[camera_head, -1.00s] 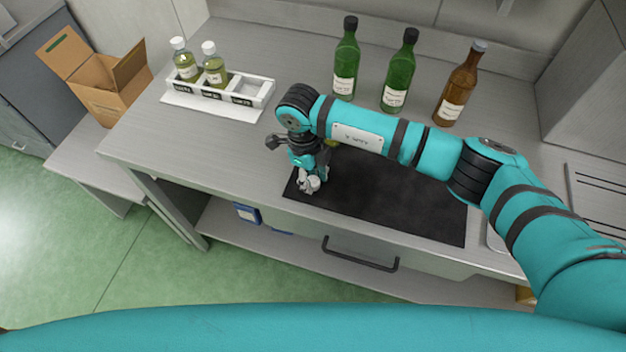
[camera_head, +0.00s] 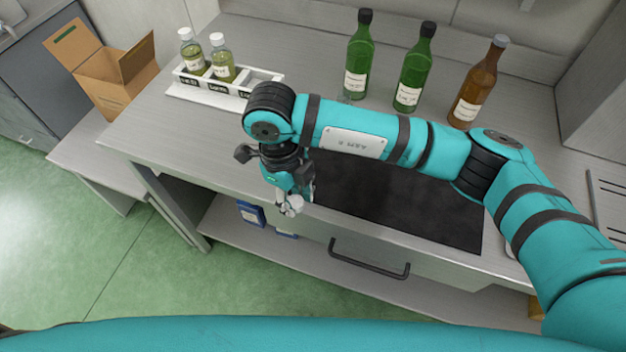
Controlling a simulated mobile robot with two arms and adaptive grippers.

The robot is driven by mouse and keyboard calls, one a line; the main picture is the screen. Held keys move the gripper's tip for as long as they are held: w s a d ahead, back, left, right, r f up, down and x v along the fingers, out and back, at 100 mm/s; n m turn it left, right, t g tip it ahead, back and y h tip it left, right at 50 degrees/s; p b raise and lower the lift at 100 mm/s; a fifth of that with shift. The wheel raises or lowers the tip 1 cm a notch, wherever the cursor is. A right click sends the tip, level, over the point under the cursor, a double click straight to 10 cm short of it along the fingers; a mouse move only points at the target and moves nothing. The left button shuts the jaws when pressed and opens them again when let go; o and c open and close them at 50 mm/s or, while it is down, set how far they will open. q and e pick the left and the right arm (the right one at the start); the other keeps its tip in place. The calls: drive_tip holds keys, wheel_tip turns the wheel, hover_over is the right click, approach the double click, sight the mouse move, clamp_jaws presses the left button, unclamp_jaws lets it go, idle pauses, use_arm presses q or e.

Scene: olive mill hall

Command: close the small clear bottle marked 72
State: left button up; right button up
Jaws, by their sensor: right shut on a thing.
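My right gripper (camera_head: 290,203) is near the front edge of the counter, left of the black mat (camera_head: 400,205), pointing down. It is shut on a small white thing that looks like a cap; the fingers hide most of it. A little clear glass (camera_head: 346,98) shows just above my right forearm, in front of a green bottle; it may be the neck of a small bottle that the arm hides. I cannot read a 72 on anything. My left gripper is not in view.
A white rack (camera_head: 215,90) at the back left holds two small white-capped bottles (camera_head: 192,55) (camera_head: 221,62) of yellowish liquid. Two green bottles (camera_head: 358,60) (camera_head: 412,75) and a brown bottle (camera_head: 478,85) stand at the back. An open carton (camera_head: 115,75) is left.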

use_arm(q)
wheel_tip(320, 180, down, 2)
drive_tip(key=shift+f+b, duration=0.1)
drive_tip(key=shift+b, duration=0.65)
use_arm(e)
drive_tip(key=s+a, duration=0.3)
drive_tip(key=s, duration=0.3)
drive_tip(key=shift+a+r, duration=0.2)
drive_tip(key=shift+r, duration=0.15)
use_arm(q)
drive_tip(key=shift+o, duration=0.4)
use_arm(e)
drive_tip(key=shift+w, duration=0.1)
